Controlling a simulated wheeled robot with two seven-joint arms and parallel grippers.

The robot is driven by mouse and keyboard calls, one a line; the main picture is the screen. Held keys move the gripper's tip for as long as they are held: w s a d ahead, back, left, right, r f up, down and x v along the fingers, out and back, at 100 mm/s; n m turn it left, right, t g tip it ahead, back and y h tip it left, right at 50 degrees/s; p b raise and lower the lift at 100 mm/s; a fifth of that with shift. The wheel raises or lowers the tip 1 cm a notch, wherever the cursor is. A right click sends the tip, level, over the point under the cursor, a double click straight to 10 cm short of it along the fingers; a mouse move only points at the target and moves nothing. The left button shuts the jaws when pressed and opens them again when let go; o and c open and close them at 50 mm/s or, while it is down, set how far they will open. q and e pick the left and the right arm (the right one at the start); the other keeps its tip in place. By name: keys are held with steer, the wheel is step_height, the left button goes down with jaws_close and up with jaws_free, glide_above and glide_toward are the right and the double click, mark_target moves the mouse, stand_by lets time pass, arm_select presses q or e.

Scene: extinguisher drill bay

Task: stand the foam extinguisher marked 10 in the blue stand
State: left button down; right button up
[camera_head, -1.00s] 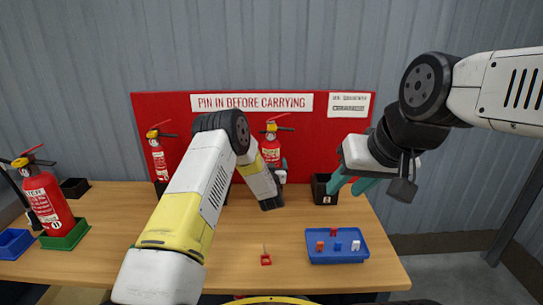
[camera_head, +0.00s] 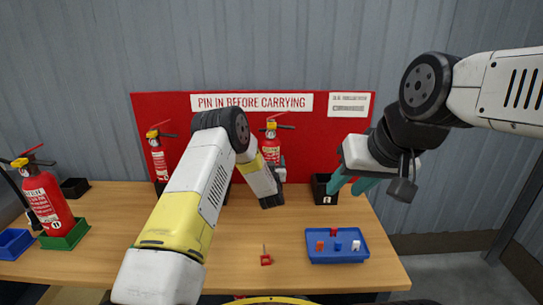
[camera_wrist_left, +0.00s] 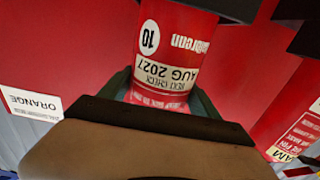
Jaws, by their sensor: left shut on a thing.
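The foam extinguisher marked 10 (camera_wrist_left: 172,55) fills the middle of the left wrist view, its label upside down there. In the head view the red extinguisher (camera_head: 270,150) stands upright at the back board, partly behind my left arm. My left gripper (camera_head: 279,176) is shut on it; the teal fingers show on both sides of its body in the wrist view. Its base is hidden. The blue stand (camera_head: 14,243) is at the far left table edge and looks empty. My right gripper (camera_head: 350,184) is open and empty above the table's right side.
Another extinguisher (camera_head: 46,203) stands in a green stand (camera_head: 66,238) beside the blue one. A third (camera_head: 159,160) is at the back left. Black boxes (camera_head: 75,188) (camera_head: 322,190), a blue tray (camera_head: 338,256) with small pieces, and a red tag (camera_head: 266,260) are on the table.

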mark_target(271, 147)
arm_select(q)
steer(key=shift+r, duration=3.25)
